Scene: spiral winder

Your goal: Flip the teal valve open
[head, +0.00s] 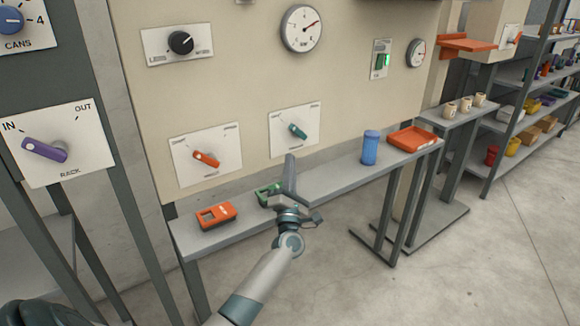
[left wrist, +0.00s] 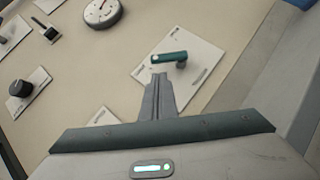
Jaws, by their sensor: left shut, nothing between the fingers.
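The teal valve (head: 298,131) is a small lever on a white plate (head: 281,144) on the beige wall panel. It also shows in the left wrist view (left wrist: 170,57), where its handle runs roughly across the picture. My left gripper (head: 290,160) is shut and empty, its fingers pointing up just below the plate in the head view. In the left wrist view the closed fingertips (left wrist: 159,78) are just below the handle's left end; I cannot tell whether they touch it. My right gripper is not in view.
An orange valve (head: 206,159) sits on a plate to the left. The shelf below holds an orange device (head: 216,215), a green object (head: 268,194), a blue canister (head: 370,147) and an orange tray (head: 412,138). A round gauge (head: 303,29) is above.

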